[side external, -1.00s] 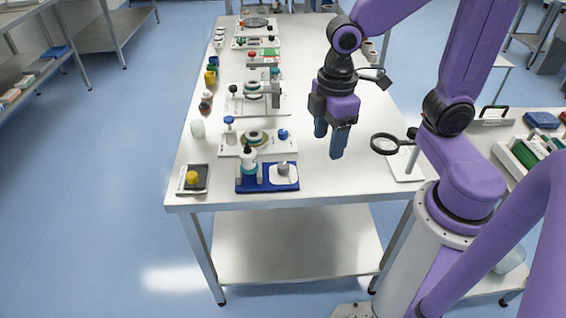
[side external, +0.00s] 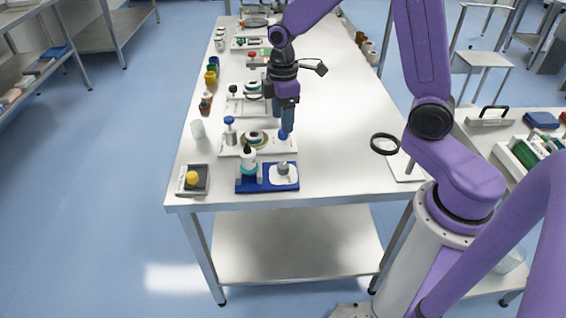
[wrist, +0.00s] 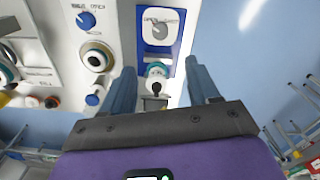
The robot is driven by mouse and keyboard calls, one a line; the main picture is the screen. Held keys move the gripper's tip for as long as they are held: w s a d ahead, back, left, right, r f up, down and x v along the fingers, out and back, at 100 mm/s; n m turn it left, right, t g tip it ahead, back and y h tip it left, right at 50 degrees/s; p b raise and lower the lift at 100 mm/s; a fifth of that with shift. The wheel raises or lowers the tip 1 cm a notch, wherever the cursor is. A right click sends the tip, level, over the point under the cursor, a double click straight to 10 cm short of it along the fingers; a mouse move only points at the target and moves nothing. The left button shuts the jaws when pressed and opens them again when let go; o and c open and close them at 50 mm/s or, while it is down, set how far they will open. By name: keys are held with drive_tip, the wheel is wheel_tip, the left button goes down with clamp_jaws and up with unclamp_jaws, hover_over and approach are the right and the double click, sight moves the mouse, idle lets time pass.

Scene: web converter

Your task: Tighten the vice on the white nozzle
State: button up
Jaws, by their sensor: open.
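A white fixture board (side external: 228,150) lies across the near part of the table. It carries a tan and dark ring with a pale centre (side external: 252,138) and a blue knob (side external: 283,134) at the right; which part is the white nozzle I cannot tell. The wrist view shows that knob (wrist: 86,20) beside lettering that reads OPEN, with the ring (wrist: 97,57) below it. My gripper (side external: 286,132) is open, its fingers pointing down at the board's right end and partly covering the knob. In the wrist view my gripper (wrist: 160,66) shows nothing between its fingers at their level.
A taller blue-topped post (side external: 229,124) stands at the white board's left end.

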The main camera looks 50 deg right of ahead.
sight(283, 165)
wheel_tip(283, 165, down, 16)
idle(0.6)
drive_tip(key=c, duration=1)
